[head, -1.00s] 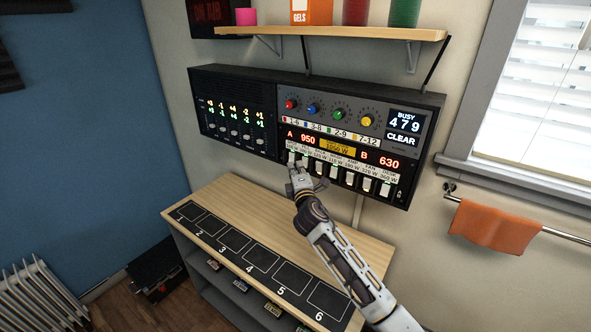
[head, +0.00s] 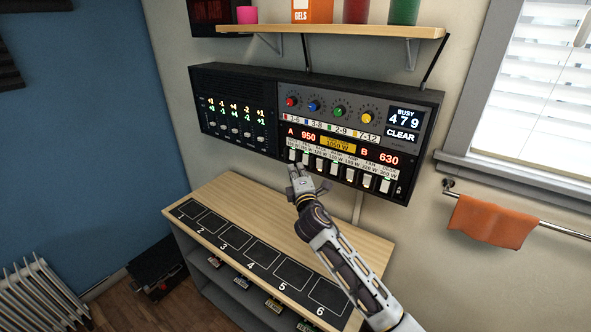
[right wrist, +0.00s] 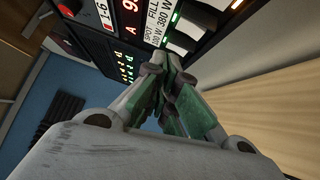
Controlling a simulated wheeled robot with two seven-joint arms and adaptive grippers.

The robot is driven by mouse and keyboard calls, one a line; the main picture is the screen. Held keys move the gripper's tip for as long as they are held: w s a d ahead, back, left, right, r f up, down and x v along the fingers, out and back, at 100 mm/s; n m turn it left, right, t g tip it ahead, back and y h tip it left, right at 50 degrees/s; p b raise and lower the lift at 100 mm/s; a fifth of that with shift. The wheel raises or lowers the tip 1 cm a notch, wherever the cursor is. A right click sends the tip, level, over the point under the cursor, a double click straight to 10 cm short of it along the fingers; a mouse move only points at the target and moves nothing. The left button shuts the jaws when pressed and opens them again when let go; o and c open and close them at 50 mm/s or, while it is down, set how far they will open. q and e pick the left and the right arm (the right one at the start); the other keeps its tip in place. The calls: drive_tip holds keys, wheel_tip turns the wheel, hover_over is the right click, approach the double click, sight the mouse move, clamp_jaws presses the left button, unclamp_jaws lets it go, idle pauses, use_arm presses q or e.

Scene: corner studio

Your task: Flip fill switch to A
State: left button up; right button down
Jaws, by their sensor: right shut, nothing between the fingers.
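The black control panel (head: 345,110) hangs on the wall, with a row of white rocker switches along its lower edge. Red readouts show A 950 and B 630. The fill switch (head: 306,157) appears to be second from the left; its small label is hard to read in the head view. In the right wrist view, a FILL label stands beside a white switch (right wrist: 198,16), next to the SPOT switch (right wrist: 181,42). My right gripper (head: 298,168) is shut and empty just below the left end of the row. Contact with a switch cannot be told. My left gripper is out of view.
A wooden-topped cabinet (head: 345,237) with numbered dark squares stands below the panel. A shelf (head: 320,31) with containers hangs above. An orange towel (head: 492,221) hangs on a rail at right. The wall between panel and cabinet is mostly clear.

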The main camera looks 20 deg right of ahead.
drive_tip(key=s+b, duration=0.1)
drive_tip(key=s, duration=0.5)
drive_tip(key=shift+s+a+r, duration=0.25)
drive_tip(key=shift+s+a, duration=0.05)
drive_tip(key=shift+s, duration=0.05)
drive_tip(key=shift+f, duration=0.1)
idle(0.4)
